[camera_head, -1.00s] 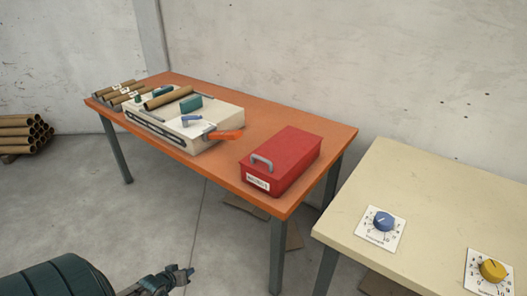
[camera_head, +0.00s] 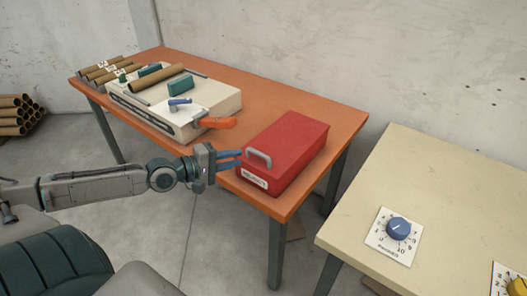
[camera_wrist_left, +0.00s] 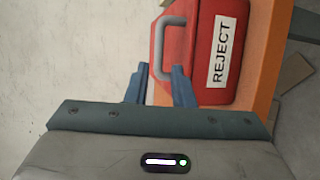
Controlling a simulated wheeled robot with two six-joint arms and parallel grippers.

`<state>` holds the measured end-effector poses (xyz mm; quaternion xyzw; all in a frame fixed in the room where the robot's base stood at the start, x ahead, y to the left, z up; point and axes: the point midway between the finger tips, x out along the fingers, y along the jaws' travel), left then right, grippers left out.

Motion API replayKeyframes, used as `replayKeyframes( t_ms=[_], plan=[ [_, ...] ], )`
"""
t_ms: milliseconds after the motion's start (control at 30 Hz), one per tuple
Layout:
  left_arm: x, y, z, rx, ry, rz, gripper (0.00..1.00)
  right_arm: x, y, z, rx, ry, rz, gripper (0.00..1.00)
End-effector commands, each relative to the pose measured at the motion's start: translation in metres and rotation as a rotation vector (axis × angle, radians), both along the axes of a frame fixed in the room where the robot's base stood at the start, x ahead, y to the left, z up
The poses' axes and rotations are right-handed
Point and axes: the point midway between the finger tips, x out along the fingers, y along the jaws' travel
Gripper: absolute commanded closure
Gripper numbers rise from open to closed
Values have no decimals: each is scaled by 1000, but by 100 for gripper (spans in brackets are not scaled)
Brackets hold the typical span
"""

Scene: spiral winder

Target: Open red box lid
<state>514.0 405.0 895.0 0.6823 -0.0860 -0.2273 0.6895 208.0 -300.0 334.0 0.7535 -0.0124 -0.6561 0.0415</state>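The red box (camera_head: 287,152) sits shut on the orange table near its front right corner. In the left wrist view the box (camera_wrist_left: 205,60) appears sideways, with the handle (camera_wrist_left: 168,48) and a label reading REJECT. My left gripper (camera_head: 238,160) is open just left of the handle, its blue fingers pointing at it. In the wrist view the fingertips (camera_wrist_left: 158,80) are apart, close to the handle, with nothing clearly held between them. My right gripper is not in view.
A cream winding machine (camera_head: 205,105) with an orange-handled crank (camera_head: 217,122) stands left of the box. Cardboard tubes (camera_head: 108,72) lie at the table's far left. A cream table (camera_head: 440,185) with a blue dial (camera_head: 398,229) stands at the right.

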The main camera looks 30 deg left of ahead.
Motion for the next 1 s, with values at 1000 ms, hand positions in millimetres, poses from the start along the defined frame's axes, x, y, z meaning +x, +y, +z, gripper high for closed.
replayKeyframes(
  t_ms=[1000],
  plan=[
    [76, -43, -14, -10, -6, -18, 78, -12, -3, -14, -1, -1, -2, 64]
  ],
)
